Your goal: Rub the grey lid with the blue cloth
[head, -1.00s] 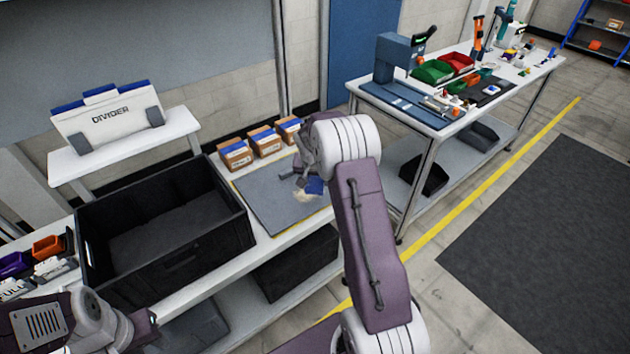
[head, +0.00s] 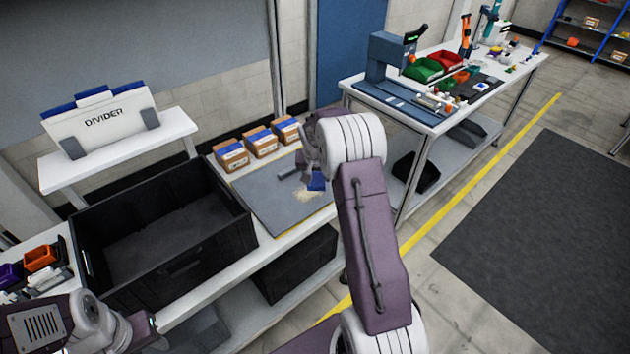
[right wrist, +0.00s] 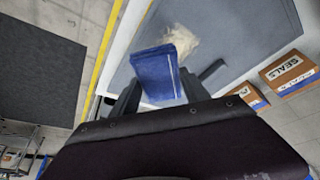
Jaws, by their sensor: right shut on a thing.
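The grey lid (head: 262,200) lies flat on the white bench, right of the black crate. It also fills the upper part of the right wrist view (right wrist: 245,30). A dark bar handle (head: 289,173) is on it, and a pale, powdery patch (head: 304,194) lies near its right side. My right gripper (head: 314,166) is shut on the blue cloth (right wrist: 155,76), a folded pad, and holds it at the edge of the patch. Whether the cloth touches the lid I cannot tell. My left gripper (head: 150,332) is low at the left, its fingers unclear.
The black crate (head: 180,260) stands open left of the lid. Several cardboard boxes (head: 233,157) with blue tops stand along its back edge. A white divider (head: 102,122) stands on a raised shelf. A second bench (head: 440,110) with tools is at the right.

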